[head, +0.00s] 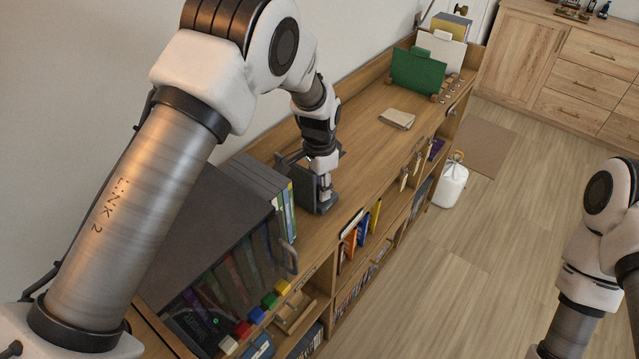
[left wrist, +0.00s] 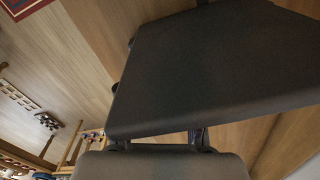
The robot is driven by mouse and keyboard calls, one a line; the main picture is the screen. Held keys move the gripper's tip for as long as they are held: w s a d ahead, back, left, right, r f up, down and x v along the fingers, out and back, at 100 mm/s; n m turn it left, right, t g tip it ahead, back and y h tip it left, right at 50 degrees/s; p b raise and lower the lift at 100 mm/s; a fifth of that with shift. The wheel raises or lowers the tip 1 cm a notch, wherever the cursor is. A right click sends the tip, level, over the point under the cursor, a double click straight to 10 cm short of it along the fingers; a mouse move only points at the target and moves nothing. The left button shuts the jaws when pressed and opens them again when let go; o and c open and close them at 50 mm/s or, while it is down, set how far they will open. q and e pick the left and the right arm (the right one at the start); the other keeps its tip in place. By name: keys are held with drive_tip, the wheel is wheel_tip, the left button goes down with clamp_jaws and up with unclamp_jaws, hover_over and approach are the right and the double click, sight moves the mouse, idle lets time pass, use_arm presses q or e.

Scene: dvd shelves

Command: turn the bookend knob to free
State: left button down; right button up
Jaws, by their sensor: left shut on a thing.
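The dark grey bookend (head: 318,202) stands on the shelf top, at the right end of a row of cases. My left gripper (head: 325,186) points down at it and is shut at the bookend, apparently on its knob. The fingers hide the knob, so its setting cannot be read. In the left wrist view a broad dark plate of the bookend (left wrist: 210,70) fills the middle, close to the camera. My right arm shows at the right edge of the head view, but its gripper is out of the picture.
Several grey cases (head: 262,182) stand left of the bookend, behind a dark cabinet with a clear front (head: 235,262). The stretch between bookend and cloth is clear.

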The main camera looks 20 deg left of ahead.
use_arm(q)
drive_tip(key=shift+m, duration=0.3)
drive_tip(key=c, duration=0.8)
unclamp_jaws()
drive_tip(key=shift+o, duration=0.2)
wheel_tip(320, 180, up, 12)
